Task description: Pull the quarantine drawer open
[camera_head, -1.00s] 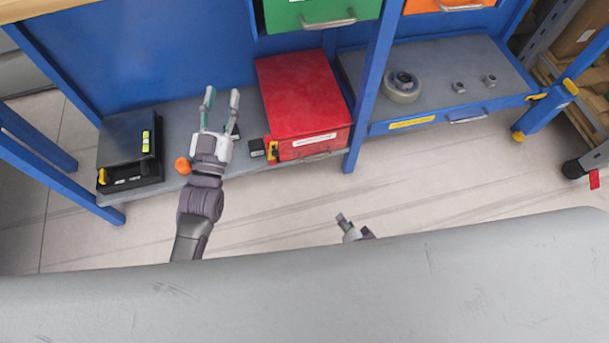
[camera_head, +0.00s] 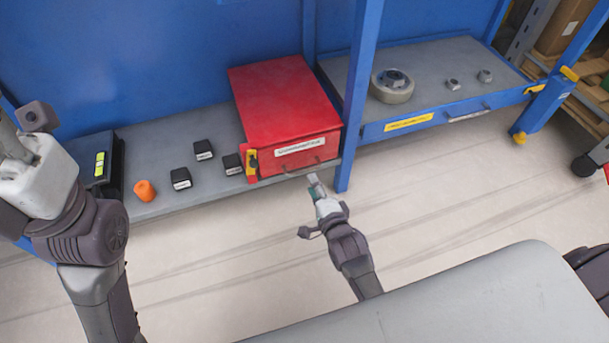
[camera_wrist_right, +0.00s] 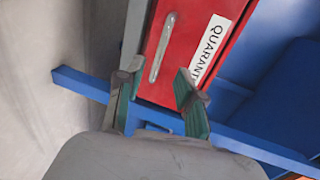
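The red quarantine drawer unit (camera_head: 285,100) stands on the grey lower shelf. Its front appears closed and bears a white label (camera_head: 300,146), with a slim metal handle (camera_head: 303,170) below it. A yellow latch-like part (camera_head: 252,165) sits at the front's left edge. My right gripper (camera_head: 314,185) is just in front of the handle. In the right wrist view, its fingers (camera_wrist_right: 155,95) are apart and empty, with the handle (camera_wrist_right: 162,48) ahead, not between them. My left gripper (camera_head: 30,150) is at the far left, close to the camera. Its fingertips are not clear.
Black blocks (camera_head: 181,178) and an orange piece (camera_head: 145,190) lie on the shelf left of the drawer. A black box (camera_head: 98,165) is partly behind my left arm. A blue post (camera_head: 357,100) stands right of the drawer. The floor in front is clear.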

